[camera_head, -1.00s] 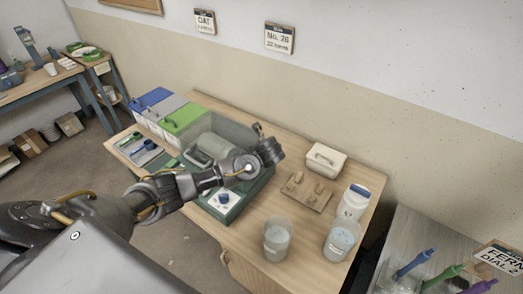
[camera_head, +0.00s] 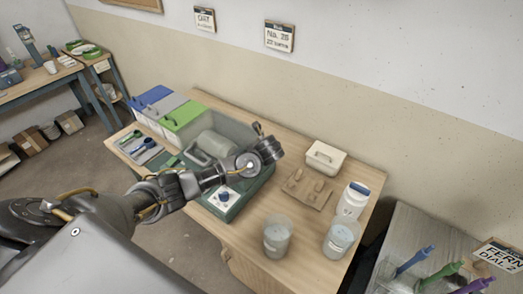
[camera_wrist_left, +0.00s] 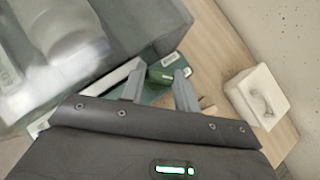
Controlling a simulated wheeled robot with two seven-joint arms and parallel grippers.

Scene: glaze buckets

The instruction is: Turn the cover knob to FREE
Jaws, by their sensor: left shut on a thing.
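The machine has a green base (camera_head: 235,208) and a clear cover (camera_head: 232,131) with a pale jar under it. A blue knob (camera_head: 223,196) sits on a white plate at the base's front. My left gripper (camera_wrist_left: 160,88) reaches over the machine's right end. In the left wrist view its two fingers stand either side of a dark green part (camera_wrist_left: 163,75), shut on it. A small white label shows by this part. I cannot read the knob's marks or setting. In the head view my arm hides the fingertips and the part they hold. My right gripper is not in view.
Blue, grey and green bins (camera_head: 183,117) stand behind left.

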